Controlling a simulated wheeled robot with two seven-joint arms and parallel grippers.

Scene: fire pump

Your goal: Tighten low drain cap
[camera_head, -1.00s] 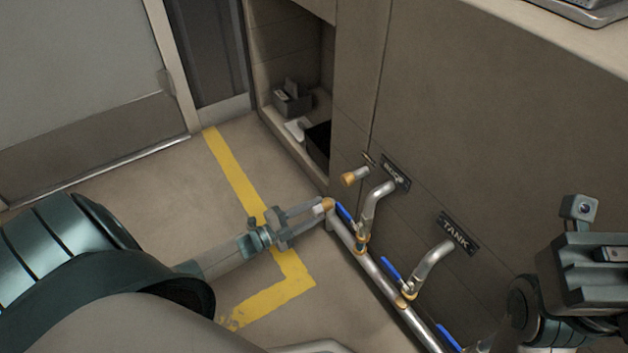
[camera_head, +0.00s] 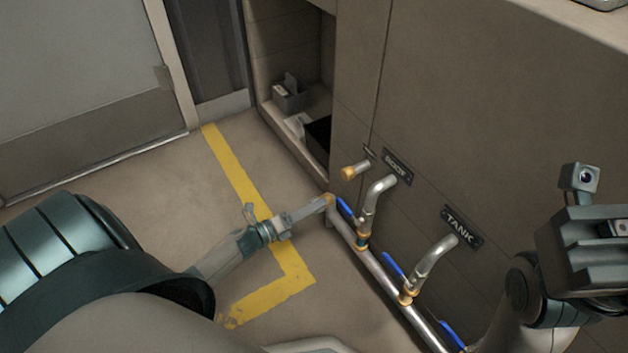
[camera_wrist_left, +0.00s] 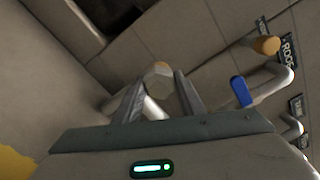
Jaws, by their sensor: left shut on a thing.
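The low drain cap (camera_head: 329,200) is a small brass-coloured cap at the far end of the low silver pipe (camera_head: 376,277). In the left wrist view the cap (camera_wrist_left: 160,80) shows a pale faceted face between the two fingers. My left gripper (camera_head: 322,205) reaches it from the left and is shut on it; the fingers hide part of the cap in the head view. My right gripper (camera_head: 612,240) is at the right edge, away from the pipe, and its fingertips are not clear.
Blue valve handles (camera_head: 393,265) stand along the pipe. Bent pipes rise to the wall beside the ROOF (camera_head: 397,167) and TANK (camera_head: 461,228) labels. A higher brass-tipped outlet (camera_head: 349,173) sticks out nearby. The floor with the yellow line (camera_head: 238,180) is open at left.

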